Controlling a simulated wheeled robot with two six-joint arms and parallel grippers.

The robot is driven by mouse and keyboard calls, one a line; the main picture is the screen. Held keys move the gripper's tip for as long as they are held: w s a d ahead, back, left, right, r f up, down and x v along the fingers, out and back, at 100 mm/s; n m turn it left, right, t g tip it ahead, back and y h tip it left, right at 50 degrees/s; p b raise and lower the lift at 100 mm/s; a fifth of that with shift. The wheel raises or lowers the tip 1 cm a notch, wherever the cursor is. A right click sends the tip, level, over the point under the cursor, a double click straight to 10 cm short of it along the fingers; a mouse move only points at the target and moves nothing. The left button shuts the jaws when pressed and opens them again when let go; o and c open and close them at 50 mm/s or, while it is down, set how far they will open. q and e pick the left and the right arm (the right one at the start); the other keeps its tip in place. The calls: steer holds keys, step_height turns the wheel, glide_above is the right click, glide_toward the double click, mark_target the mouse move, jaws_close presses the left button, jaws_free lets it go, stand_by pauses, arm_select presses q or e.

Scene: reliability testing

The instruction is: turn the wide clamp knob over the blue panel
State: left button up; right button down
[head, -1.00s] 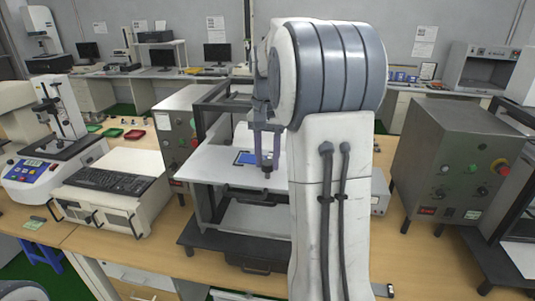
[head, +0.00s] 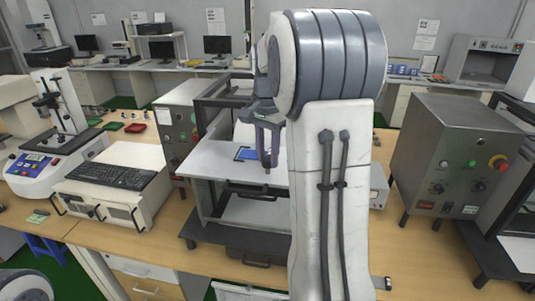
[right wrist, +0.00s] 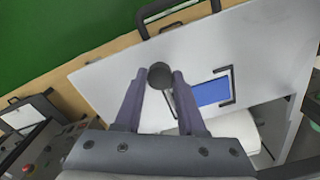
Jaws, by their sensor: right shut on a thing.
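The blue panel (head: 245,154) lies in a dark frame on a flat white plate (head: 212,162) at the middle bench. It also shows in the right wrist view (right wrist: 211,92), right of my fingers. The round dark clamp knob (right wrist: 160,75) sits between my two fingertips, beside the panel. My right gripper (head: 268,160) points down over the plate, shut on the knob. In the right wrist view my right gripper (right wrist: 159,80) has one finger on each side of it. My right arm hides the plate's right part in the head view. My left gripper is not in view.
Grey control boxes stand left (head: 178,135) and right (head: 455,155) of the fixture. A white unit with a keyboard (head: 112,176) is further left. Bare wooden bench (head: 170,250) lies in front.

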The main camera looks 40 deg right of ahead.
mark_target(267, 159)
steer(key=c, duration=0.5)
jaws_free()
step_height(267, 159, up, 10)
steer(key=shift+r+b, duration=0.25)
steer(key=shift+b, duration=0.15)
steer(key=shift+a, duration=0.1)
